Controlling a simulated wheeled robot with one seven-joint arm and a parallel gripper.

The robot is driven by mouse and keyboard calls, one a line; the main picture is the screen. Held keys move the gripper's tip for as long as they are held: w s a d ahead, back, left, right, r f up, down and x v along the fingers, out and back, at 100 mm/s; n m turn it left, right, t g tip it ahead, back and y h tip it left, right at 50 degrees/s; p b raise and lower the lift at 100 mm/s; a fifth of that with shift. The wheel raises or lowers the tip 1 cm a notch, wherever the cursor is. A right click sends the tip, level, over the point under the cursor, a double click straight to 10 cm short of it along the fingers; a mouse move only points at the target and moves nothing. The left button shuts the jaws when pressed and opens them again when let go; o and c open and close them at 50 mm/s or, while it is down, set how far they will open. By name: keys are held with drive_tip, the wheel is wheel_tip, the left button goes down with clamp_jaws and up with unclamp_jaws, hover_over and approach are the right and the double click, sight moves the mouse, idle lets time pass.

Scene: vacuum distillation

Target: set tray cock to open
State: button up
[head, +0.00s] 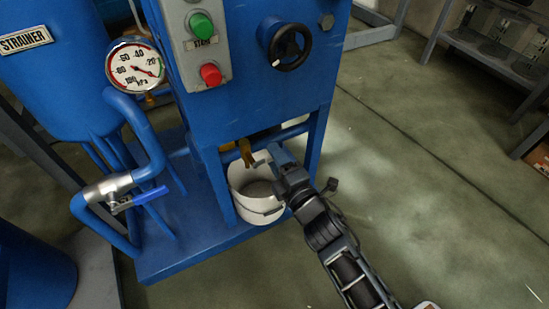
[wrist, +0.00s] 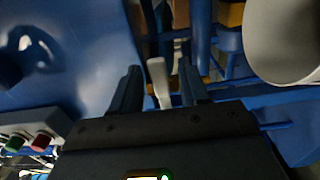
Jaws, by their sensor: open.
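The tray cock is a small brass tap (head: 245,152) under the blue cabinet, above a white bucket (head: 256,192). Its pale lever (head: 259,163) sticks out toward my gripper (head: 272,156). In the wrist view the pale lever (wrist: 159,82) shows between the two dark fingers of my gripper (wrist: 160,88), with gaps visible on both sides. My gripper is open. The brass body is mostly hidden in the wrist view, and I cannot tell how deep the lever sits between the fingers.
The white bucket also shows close by in the wrist view (wrist: 284,40). Blue cabinet legs and a cross pipe (head: 292,132) frame the space around the tap. A blue-handled valve (head: 140,200) is on the left pipe. The floor (head: 420,190) to the right is clear.

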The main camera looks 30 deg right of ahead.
drive_tip(key=shift+w, duration=0.5)
clamp_jaws()
idle(0.3)
